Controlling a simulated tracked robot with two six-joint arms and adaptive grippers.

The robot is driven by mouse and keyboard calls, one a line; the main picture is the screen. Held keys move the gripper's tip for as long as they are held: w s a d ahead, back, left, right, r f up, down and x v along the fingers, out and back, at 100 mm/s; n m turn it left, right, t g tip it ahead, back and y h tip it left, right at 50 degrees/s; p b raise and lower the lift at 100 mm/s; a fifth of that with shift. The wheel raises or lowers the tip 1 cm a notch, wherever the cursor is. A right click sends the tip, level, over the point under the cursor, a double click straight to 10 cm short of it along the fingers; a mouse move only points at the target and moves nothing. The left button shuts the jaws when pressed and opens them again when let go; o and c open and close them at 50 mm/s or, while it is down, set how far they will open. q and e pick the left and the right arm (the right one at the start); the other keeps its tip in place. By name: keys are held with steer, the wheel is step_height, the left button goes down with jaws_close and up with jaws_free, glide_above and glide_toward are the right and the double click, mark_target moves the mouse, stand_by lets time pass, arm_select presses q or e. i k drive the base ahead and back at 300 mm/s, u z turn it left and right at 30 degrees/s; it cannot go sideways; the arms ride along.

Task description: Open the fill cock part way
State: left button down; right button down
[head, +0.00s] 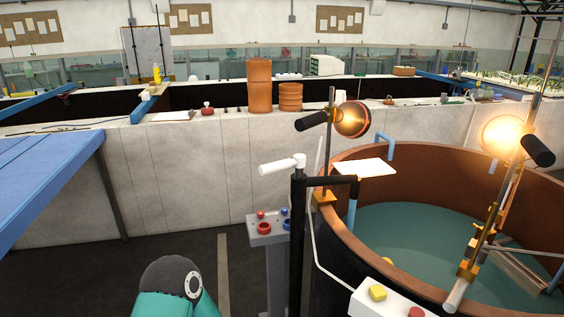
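A black standpipe (298,240) stands at the near left of the round brown tank (400,150). A white lever handle (280,166) sits on top of it and points left, roughly level. I take this to be the fill cock; nothing is labelled. Its black arm reaches right to the tank rim, where a blue pipe hangs down. No water is seen running from it. Neither of my grippers is in view. Only a teal and dark grey link of my own arm shows at the bottom, left of and apart from the standpipe.
A pedestal box (268,228) with red and blue knobs stands just left of the standpipe. A white box (388,300) with yellow and red buttons is at the tank's near side. Lamps on stands rise at the rim. A blue table (45,180) is at left.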

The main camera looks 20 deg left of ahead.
mark_target(298, 161)
steer(key=u, duration=1)
steer(key=i, duration=0.1)
steer(key=z, duration=2.7)
steer(key=k, duration=1)
steer(key=u, duration=1.2)
steer(key=i, duration=1)
steer(key=u, duration=0.1)
